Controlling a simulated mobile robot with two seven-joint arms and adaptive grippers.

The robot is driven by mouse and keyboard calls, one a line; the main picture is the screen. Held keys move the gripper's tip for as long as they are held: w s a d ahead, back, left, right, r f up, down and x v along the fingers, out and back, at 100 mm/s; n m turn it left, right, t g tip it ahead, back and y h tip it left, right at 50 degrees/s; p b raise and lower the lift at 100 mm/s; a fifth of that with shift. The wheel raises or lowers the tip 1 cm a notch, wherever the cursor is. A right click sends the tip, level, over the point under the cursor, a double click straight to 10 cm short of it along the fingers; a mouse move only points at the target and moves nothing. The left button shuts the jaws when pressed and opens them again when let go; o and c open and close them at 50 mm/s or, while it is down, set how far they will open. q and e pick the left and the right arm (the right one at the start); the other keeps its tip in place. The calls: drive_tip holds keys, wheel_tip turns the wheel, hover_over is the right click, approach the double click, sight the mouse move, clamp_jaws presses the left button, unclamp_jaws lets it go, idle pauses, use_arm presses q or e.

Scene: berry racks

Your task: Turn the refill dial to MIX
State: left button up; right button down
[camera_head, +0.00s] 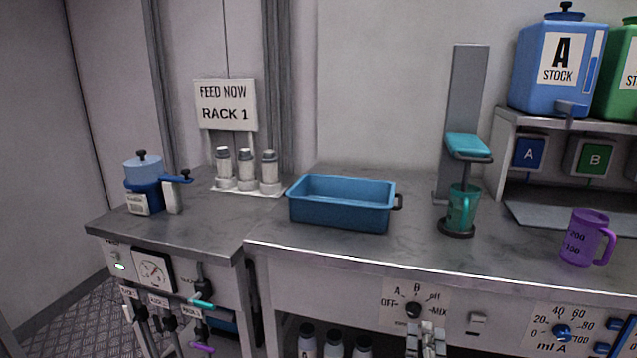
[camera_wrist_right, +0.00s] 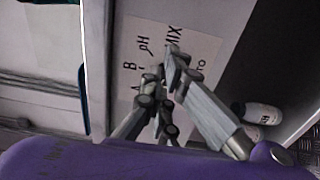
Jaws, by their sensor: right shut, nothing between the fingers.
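The refill dial (camera_head: 413,310) is a small black knob on a pale plate on the bench's front panel. Its plate reads OFF, A, B, pH and MIX, with MIX at the right. I cannot tell where the knob points. My right gripper (camera_head: 428,333) is just below and right of the knob, shut and empty. In the right wrist view the fingers (camera_wrist_right: 168,72) lie across the label plate (camera_wrist_right: 190,48), with MIX readable beside the fingertips. They mostly hide the knob there, and I cannot tell whether they touch it. My left gripper is not in view.
A second dial (camera_head: 562,331), marked in mL, is on the panel at right. A small switch (camera_head: 476,322) sits between the dials. Bottles (camera_head: 333,343) stand under the bench. A blue tray (camera_head: 340,215), a teal jug (camera_head: 462,207) and a purple jug (camera_head: 585,237) stand on top.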

sight(413, 312)
drive_tip(key=x, duration=0.3)
drive_tip(key=shift+w+d, duration=0.15)
drive_tip(key=shift+w, duration=0.3)
drive_tip(key=shift+r, duration=0.2)
drive_tip(key=shift+w+d+r, duration=0.1)
drive_tip(key=shift+r, duration=0.1)
drive_tip(key=shift+a, duration=0.2)
drive_tip(key=shift+f+b, duration=0.3)
drive_tip(key=shift+f, duration=0.05)
